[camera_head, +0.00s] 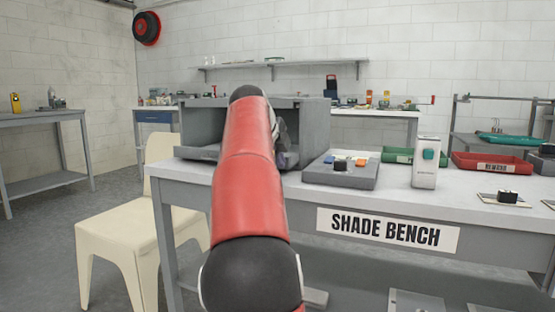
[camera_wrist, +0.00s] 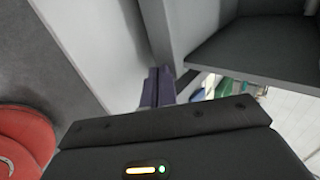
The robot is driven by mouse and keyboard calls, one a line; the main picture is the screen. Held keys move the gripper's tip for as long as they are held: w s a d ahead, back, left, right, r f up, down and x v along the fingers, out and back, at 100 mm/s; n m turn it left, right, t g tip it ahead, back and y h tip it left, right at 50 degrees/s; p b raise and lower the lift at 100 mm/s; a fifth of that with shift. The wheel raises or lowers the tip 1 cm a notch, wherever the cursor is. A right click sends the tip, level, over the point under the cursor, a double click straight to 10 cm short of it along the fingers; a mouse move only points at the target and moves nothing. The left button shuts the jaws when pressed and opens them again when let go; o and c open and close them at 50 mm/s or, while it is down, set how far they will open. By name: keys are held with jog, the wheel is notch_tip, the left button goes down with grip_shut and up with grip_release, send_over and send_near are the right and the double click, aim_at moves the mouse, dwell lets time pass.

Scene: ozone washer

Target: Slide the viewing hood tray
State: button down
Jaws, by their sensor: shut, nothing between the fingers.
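The viewing hood (camera_head: 312,128) is a grey open-fronted box on the left part of the bench. A flat grey lip that looks like its tray (camera_head: 195,152) shows at the bottom left of the opening. My red arm hides the middle of the hood and most of the tray. My gripper (camera_wrist: 158,88) is shut and empty. In the wrist view its dark fingertips are beside a grey upright edge of the hood (camera_wrist: 165,30). I cannot tell whether they touch it. In the head view the gripper is mostly hidden behind my arm.
A cream chair (camera_head: 150,215) stands at the bench's left end. Floor is open at far left.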

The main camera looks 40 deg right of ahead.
jog(key=d+p, duration=0.1)
jog(key=w+d+p, duration=0.1)
jog(key=d+p, duration=0.2)
jog(key=shift+w+d+r+p, duration=0.2)
jog(key=shift+w+p, duration=0.15)
jog(key=shift+w, duration=0.05)
jog(key=shift+d, duration=0.15)
jog(key=shift+f, duration=0.1)
